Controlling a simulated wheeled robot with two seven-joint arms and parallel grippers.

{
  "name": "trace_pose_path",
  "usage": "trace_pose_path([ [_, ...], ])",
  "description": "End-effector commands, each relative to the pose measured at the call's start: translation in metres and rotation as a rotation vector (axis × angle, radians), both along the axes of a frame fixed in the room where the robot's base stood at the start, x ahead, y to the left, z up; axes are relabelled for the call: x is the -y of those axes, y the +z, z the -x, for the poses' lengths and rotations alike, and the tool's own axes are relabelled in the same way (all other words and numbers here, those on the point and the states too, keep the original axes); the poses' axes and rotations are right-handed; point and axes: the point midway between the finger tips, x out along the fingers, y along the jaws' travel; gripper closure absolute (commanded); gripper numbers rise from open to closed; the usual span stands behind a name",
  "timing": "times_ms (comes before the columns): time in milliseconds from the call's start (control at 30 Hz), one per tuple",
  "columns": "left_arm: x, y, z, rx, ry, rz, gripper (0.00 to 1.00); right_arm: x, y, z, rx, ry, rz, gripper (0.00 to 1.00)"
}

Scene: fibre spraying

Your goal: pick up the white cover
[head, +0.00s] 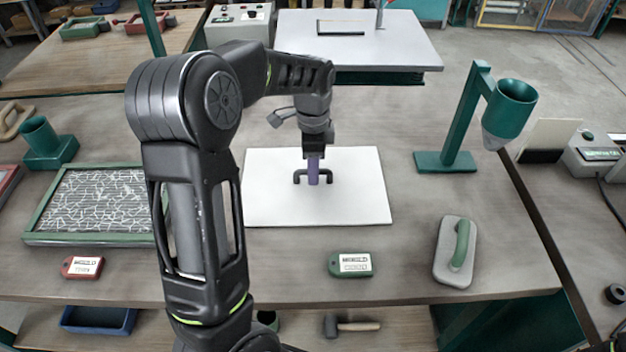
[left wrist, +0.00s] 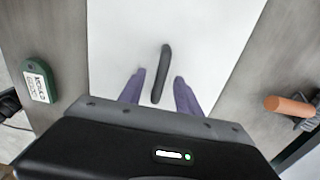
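The white cover (head: 355,205) is a flat white board with a dark bar handle (head: 299,177) in its middle. It lies on the table (head: 290,275) near the centre of the head view. My left gripper (head: 313,182) points down at the handle. In the left wrist view, its two purple fingers (left wrist: 159,84) are open, one on each side of the handle (left wrist: 164,70), with gaps between them and it. The white cover (left wrist: 115,40) fills the middle of that view. My right gripper is not in view.
A green-framed tray (head: 75,240) with a white fibre pattern lies left of the cover, partly behind my left arm. A green stand with a funnel (head: 513,100), a float with a green handle (head: 440,255) and a green tag (head: 335,268) surround the cover's right and front.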

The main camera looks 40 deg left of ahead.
Motion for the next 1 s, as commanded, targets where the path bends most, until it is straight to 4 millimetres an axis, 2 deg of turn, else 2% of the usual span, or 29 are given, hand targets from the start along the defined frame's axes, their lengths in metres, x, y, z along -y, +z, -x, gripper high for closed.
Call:
trace_pose_path([
  [567, -0.0002, -0.0007, -0.0001, 0.0, 0.0, 0.0, 0.6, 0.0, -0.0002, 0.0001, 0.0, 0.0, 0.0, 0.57],
  [1000, -0.0002, -0.0007, -0.0001, 0.0, 0.0, 0.0, 0.94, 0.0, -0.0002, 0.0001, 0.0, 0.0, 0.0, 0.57],
])
